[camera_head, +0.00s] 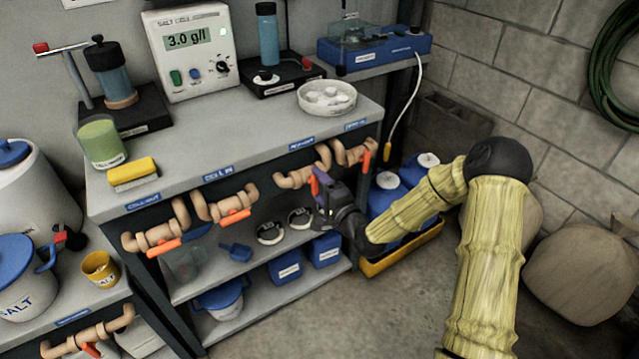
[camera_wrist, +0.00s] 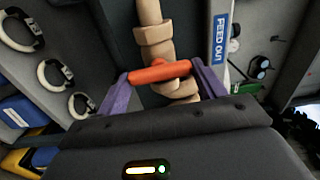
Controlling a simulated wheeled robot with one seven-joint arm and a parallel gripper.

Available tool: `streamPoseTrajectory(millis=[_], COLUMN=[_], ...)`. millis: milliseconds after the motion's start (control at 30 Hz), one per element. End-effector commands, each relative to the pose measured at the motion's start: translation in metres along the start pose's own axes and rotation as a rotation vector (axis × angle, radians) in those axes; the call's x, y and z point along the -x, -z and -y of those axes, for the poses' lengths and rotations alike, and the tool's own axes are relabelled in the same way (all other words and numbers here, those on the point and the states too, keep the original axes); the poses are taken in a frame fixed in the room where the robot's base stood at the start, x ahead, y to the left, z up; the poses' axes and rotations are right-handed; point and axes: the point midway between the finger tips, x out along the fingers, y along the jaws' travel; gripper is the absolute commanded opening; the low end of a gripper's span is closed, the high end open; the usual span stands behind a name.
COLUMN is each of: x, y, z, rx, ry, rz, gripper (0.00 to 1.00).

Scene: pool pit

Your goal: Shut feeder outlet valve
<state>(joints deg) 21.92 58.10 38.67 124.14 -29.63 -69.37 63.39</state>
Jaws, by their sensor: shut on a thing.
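The feeder outlet valve is a tan pipe (camera_wrist: 153,32) with an orange lever handle (camera_wrist: 160,73), beside a blue "FEED OUT" label (camera_wrist: 221,38) in the wrist view. My gripper (camera_wrist: 155,82) has its two purple fingers at the two ends of this handle and is shut on it. The handle lies across the pipe there. In the head view my gripper (camera_head: 322,190) is at the front of the bench, at the pipe (camera_head: 294,178) below the right-hand labels. The handle (camera_head: 314,185) stands roughly upright and is partly hidden by my fingers.
Other orange-handled valves (camera_head: 235,217) line the bench front to the left, with another pipe (camera_head: 354,153) close on the right. A shelf below holds blue boxes (camera_head: 326,249) and round rings (camera_head: 270,232). Blue jugs (camera_head: 388,190) stand in a yellow tray (camera_head: 405,250) beside my arm.

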Motion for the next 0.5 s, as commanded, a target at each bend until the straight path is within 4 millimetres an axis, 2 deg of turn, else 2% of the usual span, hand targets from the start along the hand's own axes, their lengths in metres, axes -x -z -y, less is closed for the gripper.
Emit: streamPoseTrajectory(millis=[500], x=[0.0004], y=[0.0], z=[-0.0014], rx=[-0.04], ry=[-0.003], rz=[0.0], gripper=[0.46])
